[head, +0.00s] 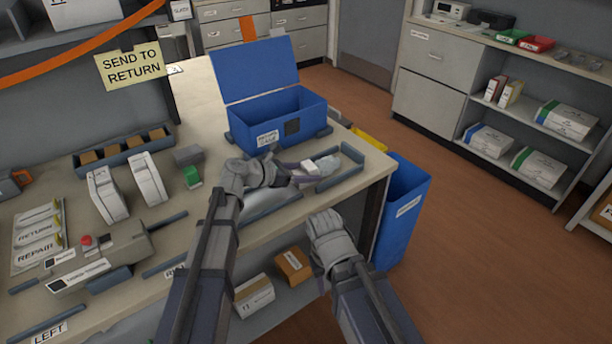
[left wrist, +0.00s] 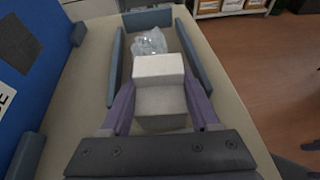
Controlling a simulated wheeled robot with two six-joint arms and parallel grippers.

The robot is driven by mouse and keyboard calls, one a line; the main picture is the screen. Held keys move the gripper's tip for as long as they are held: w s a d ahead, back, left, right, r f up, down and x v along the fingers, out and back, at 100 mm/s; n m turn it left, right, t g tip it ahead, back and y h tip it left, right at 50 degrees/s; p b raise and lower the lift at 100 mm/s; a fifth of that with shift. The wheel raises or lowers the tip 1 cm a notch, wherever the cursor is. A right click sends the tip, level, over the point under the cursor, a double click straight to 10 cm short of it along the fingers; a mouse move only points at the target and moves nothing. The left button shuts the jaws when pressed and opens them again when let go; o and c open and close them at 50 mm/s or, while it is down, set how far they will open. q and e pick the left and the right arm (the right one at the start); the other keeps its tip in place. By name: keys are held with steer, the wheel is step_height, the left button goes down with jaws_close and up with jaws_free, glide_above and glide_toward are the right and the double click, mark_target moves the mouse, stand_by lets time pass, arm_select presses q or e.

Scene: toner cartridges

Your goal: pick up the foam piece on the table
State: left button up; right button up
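The foam piece is a white stepped block (left wrist: 160,98) in the middle of the left wrist view. In the head view only a small pale part of it (head: 310,167) shows beyond my left gripper (head: 298,173). The purple fingers of my left gripper (left wrist: 160,103) lie along both sides of the foam, and I see no clear gap. The foam is at table level, inside a low blue-grey frame (head: 341,177); any lift is too small to tell. My right gripper (head: 325,224) is in front of the table edge, its fingers not clearly seen.
A clear crumpled bag (head: 327,163) lies just beyond the foam. An open blue box (head: 278,119) with a raised lid stands behind my left gripper. A tall blue bin (head: 403,213) stands off the table's right end. White cartridges (head: 147,179) stand to the left.

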arm_select(q)
steer(key=c, duration=0.7)
